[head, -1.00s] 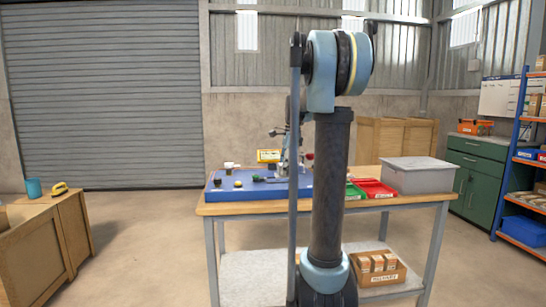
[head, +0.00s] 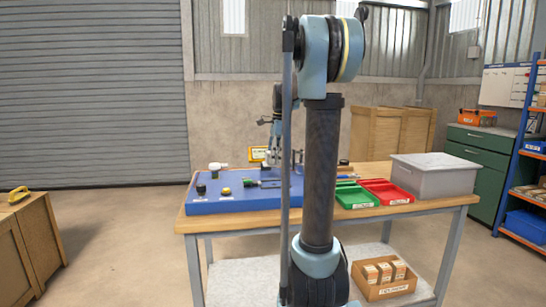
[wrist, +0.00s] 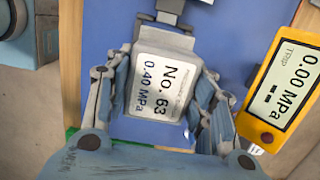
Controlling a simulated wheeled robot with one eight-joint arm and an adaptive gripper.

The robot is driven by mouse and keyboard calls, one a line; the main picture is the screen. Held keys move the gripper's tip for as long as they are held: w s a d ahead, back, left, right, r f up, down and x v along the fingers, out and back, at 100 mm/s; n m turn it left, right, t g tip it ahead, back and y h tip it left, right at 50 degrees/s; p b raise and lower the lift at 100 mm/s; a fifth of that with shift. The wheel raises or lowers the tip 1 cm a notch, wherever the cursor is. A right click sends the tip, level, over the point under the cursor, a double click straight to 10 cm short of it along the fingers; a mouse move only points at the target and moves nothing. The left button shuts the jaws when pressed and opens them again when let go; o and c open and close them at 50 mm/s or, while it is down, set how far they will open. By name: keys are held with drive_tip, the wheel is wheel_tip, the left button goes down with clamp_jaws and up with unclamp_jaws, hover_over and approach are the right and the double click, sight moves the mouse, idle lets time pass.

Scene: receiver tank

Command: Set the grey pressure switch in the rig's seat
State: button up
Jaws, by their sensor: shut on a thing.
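My gripper (wrist: 158,92) is shut on the grey pressure switch (wrist: 163,88), with a finger on either side of its body. The switch's white label reads "No. 63, 0.40 MPa". A grey stepped part shows just beyond the switch at the top of the wrist view; I cannot tell whether it belongs to the switch or to the rig. In the head view my gripper (head: 272,156) is over the back of the blue board (head: 240,205), partly behind my own arm. The switch is too small to make out there, and the seat is not clearly seen.
A yellow TRIP display (wrist: 285,88) reading 0.00 MPa stands close right of my gripper. Green (head: 355,198) and red (head: 388,192) trays and a grey bin (head: 433,177) lie to the right.

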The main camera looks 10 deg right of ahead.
sight(273, 185)
drive_tip(key=shift+w+a+f, duration=0.1)
drive_tip(key=shift+f, duration=3.65)
drive_tip(key=shift+f, duration=0.65)
drive_tip(key=o, duration=1.4)
